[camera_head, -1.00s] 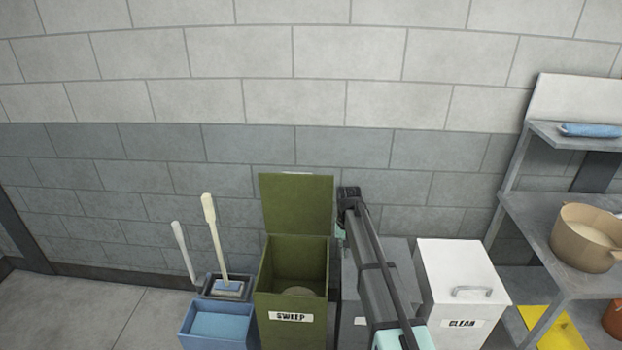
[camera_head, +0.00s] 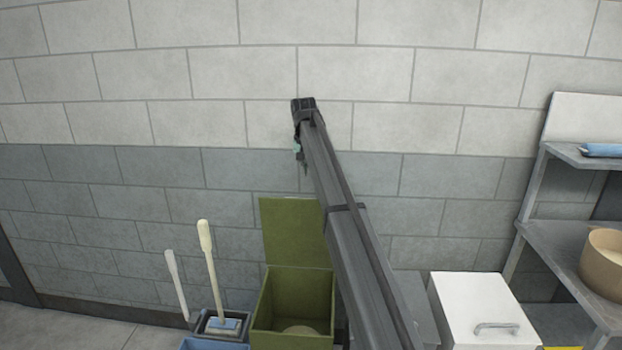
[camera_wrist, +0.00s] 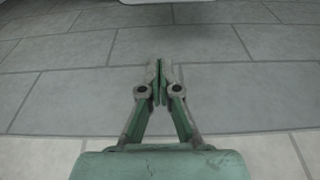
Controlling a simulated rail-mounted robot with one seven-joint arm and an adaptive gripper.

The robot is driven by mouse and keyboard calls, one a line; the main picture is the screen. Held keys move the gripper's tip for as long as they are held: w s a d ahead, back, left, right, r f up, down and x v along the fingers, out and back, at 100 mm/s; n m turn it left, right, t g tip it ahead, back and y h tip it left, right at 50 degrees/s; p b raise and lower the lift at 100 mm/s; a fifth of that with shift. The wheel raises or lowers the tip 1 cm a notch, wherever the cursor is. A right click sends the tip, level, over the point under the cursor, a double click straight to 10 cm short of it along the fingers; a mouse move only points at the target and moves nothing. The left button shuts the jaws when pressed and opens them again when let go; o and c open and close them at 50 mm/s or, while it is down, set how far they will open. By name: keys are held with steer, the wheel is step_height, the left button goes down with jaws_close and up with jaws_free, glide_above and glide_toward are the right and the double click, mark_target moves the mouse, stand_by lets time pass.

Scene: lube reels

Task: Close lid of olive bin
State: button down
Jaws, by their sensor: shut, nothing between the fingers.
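The olive bin (camera_head: 266,313) stands against the wall in the head view, with its lid (camera_head: 292,232) raised upright at the back. Its inside is open to view, and a pale round thing lies at the bottom. My arm reaches up across the picture, in front of the bin's right side. In the head view my gripper (camera_head: 301,160) is small and partly hidden by the arm, in front of the wall and above the lid. In the wrist view my gripper (camera_wrist: 159,66) has its fingers together, with nothing between them. The bin does not show in the wrist view.
A white bin (camera_head: 475,309) with a closed, handled lid stands to the right, beside a grey bin (camera_head: 416,300) partly behind my arm. Brushes in a holder (camera_head: 222,326) stand left of the olive bin. A metal shelf (camera_head: 565,237) with a tan pot (camera_head: 606,262) is at far right.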

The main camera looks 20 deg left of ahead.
steer(key=p+x, duration=0.2)
steer(key=x, duration=0.7)
steer(key=s, duration=0.2)
steer(key=s+d+p, duration=0.1)
steer(key=s, duration=0.1)
steer(key=shift+d+r, duration=0.1)
steer(key=shift+r, duration=0.1)
